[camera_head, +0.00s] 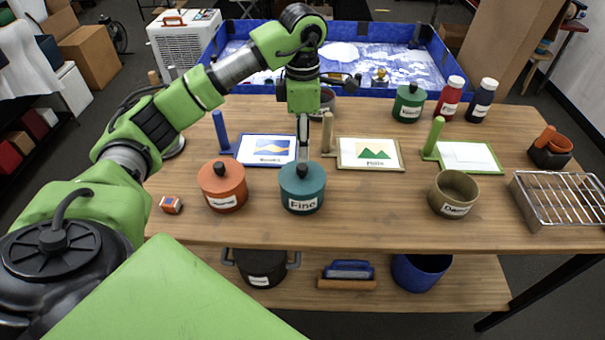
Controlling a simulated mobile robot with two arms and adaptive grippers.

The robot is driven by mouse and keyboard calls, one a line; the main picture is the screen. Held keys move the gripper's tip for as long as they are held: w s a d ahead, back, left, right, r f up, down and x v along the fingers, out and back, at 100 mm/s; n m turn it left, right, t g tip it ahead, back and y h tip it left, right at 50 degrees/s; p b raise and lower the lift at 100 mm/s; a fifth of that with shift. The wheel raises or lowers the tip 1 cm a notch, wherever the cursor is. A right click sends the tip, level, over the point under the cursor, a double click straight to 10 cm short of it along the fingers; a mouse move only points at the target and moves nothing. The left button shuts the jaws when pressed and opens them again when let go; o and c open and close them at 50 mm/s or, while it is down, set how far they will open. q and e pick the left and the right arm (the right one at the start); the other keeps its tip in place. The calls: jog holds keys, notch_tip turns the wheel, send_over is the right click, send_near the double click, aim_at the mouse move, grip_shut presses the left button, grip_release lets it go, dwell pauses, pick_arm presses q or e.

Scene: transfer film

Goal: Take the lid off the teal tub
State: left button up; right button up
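The teal tub (302,197) stands near the front middle of the wooden table, with a white label reading "Fine". Its teal lid sits on top, and its knob is partly hidden by my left gripper. My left gripper (302,160) points straight down over the middle of the lid, its fingertips at or just above the knob. The fingers overlap in this view, so I cannot tell whether they touch or hold the knob. My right gripper is not in view.
An orange lidded tub (222,187) stands close left of the teal tub. An open olive pot (453,193) and a wire rack (560,200) are to the right. Bare tabletop (375,205) lies between the teal tub and olive pot.

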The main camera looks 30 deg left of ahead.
aim_at(302, 166)
pick_arm(q)
notch_tip(302, 166, down, 3)
jog(key=shift+r+p, duration=0.1)
jog(key=shift+p, duration=0.2)
notch_tip(302, 166, down, 5)
jog(key=p, duration=0.3)
jog(key=shift+s+a+r, duration=0.1)
jog(key=shift+s+r, duration=0.05)
jog(key=shift+f, duration=0.4)
jog(key=c, duration=1)
